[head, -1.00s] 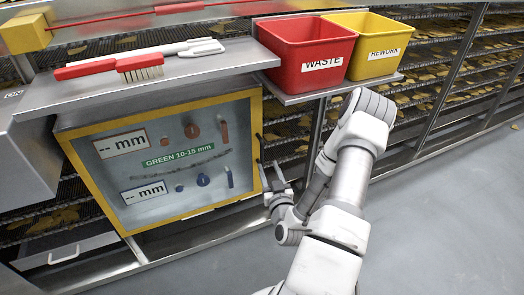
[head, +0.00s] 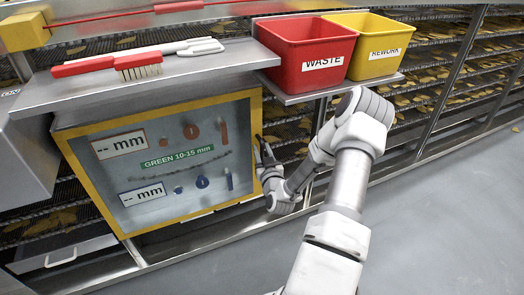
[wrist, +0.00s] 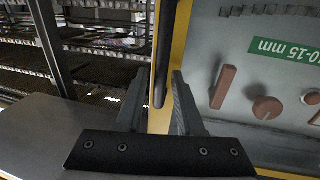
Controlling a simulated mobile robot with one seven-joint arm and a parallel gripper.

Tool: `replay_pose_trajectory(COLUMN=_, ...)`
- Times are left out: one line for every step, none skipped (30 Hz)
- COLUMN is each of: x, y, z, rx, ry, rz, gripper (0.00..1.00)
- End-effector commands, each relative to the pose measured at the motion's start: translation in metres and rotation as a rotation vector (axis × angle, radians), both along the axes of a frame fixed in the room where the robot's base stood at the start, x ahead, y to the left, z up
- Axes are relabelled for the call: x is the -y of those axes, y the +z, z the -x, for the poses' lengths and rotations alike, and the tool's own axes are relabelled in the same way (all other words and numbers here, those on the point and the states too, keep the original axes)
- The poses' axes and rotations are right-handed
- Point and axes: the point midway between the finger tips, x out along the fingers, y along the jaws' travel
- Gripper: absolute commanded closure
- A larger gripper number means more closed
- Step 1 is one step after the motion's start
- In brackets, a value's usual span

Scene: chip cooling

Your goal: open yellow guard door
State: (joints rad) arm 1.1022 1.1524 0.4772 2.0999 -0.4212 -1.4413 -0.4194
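The yellow guard door (head: 160,224) is a yellow frame around a clear panel, below the grey shelf in the head view. It looks closed. A dark bar handle (head: 258,142) runs along its right edge. My gripper (head: 263,155) is at that edge, partly hidden by my own arm. In the wrist view, the yellow frame (wrist: 181,32) and the black handle (wrist: 163,60) lie between the open fingers of my gripper (wrist: 157,88). The fingers stand apart, one on each side of the handle's end. I cannot tell whether either finger touches it.
Behind the panel are gauges, knobs and a green label (head: 178,155). A shelf (head: 190,72) above holds a red-handled brush (head: 138,66). A red waste bin (head: 306,54) and a yellow rework bin (head: 376,52) stand at its right. Open grey floor (head: 440,220) lies to the right.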

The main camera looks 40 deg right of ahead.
Motion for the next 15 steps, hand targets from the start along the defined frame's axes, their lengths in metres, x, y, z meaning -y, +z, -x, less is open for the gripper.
replay_pose_trajectory(x=0.0, y=-0.0001, z=0.0001, rx=0.0, ry=0.0, rz=0.0, gripper=0.75)
replay_pose_trajectory(x=-0.0001, y=-0.0001, z=0.0002, rx=0.0, ry=0.0, rz=0.0, gripper=0.8)
replay_pose_trajectory(x=-0.0001, y=-0.0001, z=0.0002, rx=0.0, ry=0.0, rz=0.0, gripper=0.87)
replay_pose_trajectory(x=-0.0001, y=-0.0001, z=0.0002, rx=0.0, ry=0.0, rz=0.0, gripper=0.93)
replay_pose_trajectory(x=-0.0001, y=-0.0001, z=0.0002, rx=0.0, ry=0.0, rz=0.0, gripper=0.98)
replay_pose_trajectory(x=-0.0001, y=-0.0001, z=0.0003, rx=0.0, ry=0.0, rz=0.0, gripper=1.0)
replay_pose_trajectory(x=-0.0001, y=-0.0001, z=0.0003, rx=0.0, ry=0.0, rz=0.0, gripper=1.0)
replay_pose_trajectory(x=-0.0001, y=-0.0001, z=0.0003, rx=0.0, ry=0.0, rz=0.0, gripper=1.0)
replay_pose_trajectory(x=-0.0001, y=-0.0001, z=0.0003, rx=0.0, ry=0.0, rz=0.0, gripper=1.0)
replay_pose_trajectory(x=-0.0001, y=-0.0001, z=0.0003, rx=0.0, ry=0.0, rz=0.0, gripper=1.0)
replay_pose_trajectory(x=-0.0001, y=-0.0002, z=0.0003, rx=0.0, ry=0.0, rz=0.0, gripper=1.0)
replay_pose_trajectory(x=-0.0001, y=-0.0002, z=0.0003, rx=0.0, ry=0.0, rz=0.0, gripper=1.0)
replay_pose_trajectory(x=-0.0001, y=-0.0002, z=0.0003, rx=0.0, ry=0.0, rz=0.0, gripper=1.0)
replay_pose_trajectory(x=-0.0001, y=-0.0002, z=0.0003, rx=0.0, ry=0.0, rz=0.0, gripper=1.0)
replay_pose_trajectory(x=-0.0001, y=-0.0001, z=0.0003, rx=0.0, ry=0.0, rz=0.0, gripper=1.0)
